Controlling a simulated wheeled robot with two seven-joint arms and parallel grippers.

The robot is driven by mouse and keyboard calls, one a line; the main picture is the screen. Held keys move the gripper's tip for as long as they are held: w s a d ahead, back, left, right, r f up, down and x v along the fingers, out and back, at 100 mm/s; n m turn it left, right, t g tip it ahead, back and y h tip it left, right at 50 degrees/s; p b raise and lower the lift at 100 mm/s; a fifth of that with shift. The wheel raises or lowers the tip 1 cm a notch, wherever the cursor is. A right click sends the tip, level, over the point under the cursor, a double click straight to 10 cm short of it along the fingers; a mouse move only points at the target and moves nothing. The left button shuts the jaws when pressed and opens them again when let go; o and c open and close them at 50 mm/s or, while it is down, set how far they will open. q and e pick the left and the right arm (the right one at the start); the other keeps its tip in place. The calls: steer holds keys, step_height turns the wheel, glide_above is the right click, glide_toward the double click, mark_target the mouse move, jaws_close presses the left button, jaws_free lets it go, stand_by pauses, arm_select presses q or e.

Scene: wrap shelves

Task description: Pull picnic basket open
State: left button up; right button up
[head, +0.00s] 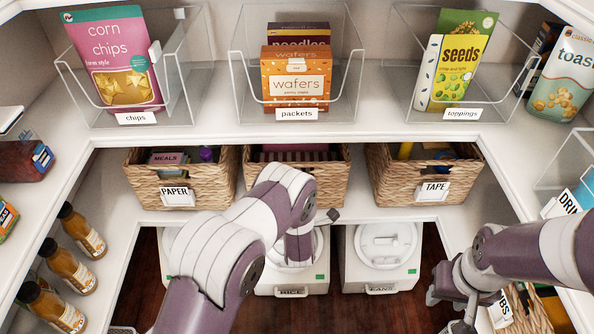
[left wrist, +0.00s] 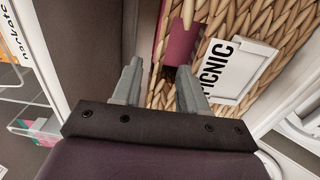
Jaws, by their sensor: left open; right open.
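The picnic basket (head: 333,180) is the middle wicker basket on the shelf below the clear bins. My left arm hides most of its front in the head view. In the left wrist view its woven front and white PICNIC label (left wrist: 232,72) are close, right of my left gripper (left wrist: 158,82). That gripper is open, with its two grey fingers apart at the basket's front near a reddish-purple patch. I cannot tell whether they touch the basket. My right gripper (head: 455,305) is open at the lower right, away from the basket.
A PAPER basket (head: 215,187) and a TAPE basket (head: 405,190) flank it. Clear bins of chips, packets and toppings stand above. White RICE and BEANS containers (head: 385,258) sit below. Bottles (head: 70,268) line the left shelf.

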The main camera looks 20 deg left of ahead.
mark_target(297, 168)
arm_select(q)
steer(key=b+x, duration=0.1)
steer(key=x, duration=0.6)
steer(key=shift+w, duration=0.15)
arm_select(e)
steer(key=shift+f, duration=0.55)
